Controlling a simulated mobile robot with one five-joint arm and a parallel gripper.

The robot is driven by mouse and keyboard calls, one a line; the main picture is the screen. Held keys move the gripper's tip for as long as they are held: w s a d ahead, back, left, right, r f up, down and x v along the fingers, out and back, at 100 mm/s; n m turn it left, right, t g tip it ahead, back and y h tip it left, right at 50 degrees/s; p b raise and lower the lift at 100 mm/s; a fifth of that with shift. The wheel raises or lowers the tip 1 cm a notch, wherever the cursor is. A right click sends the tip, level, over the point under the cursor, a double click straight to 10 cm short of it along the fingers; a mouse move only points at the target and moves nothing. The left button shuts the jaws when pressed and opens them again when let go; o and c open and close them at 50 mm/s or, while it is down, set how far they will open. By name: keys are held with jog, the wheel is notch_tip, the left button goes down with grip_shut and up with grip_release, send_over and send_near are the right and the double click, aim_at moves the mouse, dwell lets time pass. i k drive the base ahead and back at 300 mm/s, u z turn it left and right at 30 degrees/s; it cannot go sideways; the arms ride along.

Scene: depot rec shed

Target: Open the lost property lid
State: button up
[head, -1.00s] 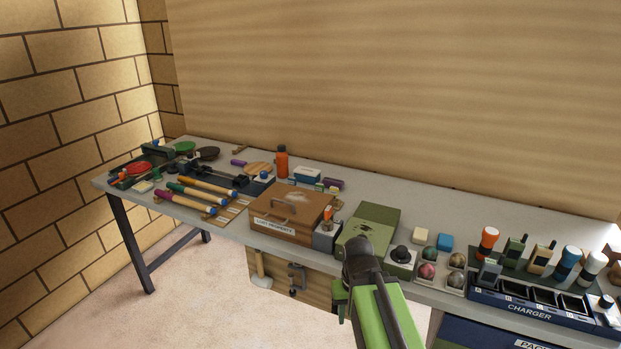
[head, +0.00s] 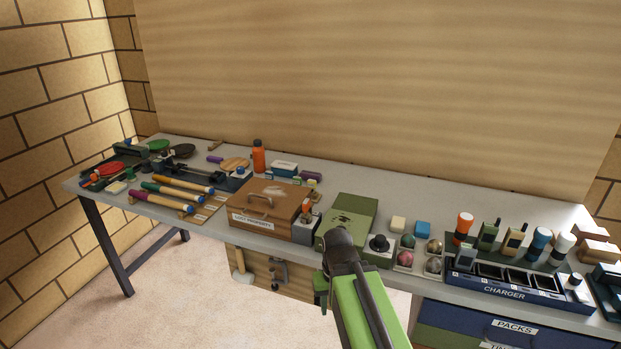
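The lost property box (head: 262,228) is a brown box with a white label on its front, standing on the table left of centre. Its brown lid (head: 276,192) is shut, with a handle (head: 262,201) on top. My arm reaches up from the bottom, right of the box. Its dark end, my gripper (head: 340,245), is in front of the green box and apart from the lost property box. I cannot make out the fingers, so I cannot tell whether they are open or shut.
A green box (head: 352,208) stands right of the lost property box, with a small grey holder (head: 303,232) between them. Rackets and coloured rollers crowd the left. An orange bottle (head: 258,157) stands behind. The charger (head: 507,291) and torches fill the right. Bare tabletop (head: 480,205) shows behind them.

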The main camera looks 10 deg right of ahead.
aim_at(267, 194)
jog(key=u, duration=0.35)
jog(key=k, duration=1.25)
jog(key=u, duration=0.3)
jog(key=i, duration=1.65)
jog(key=u, duration=0.85)
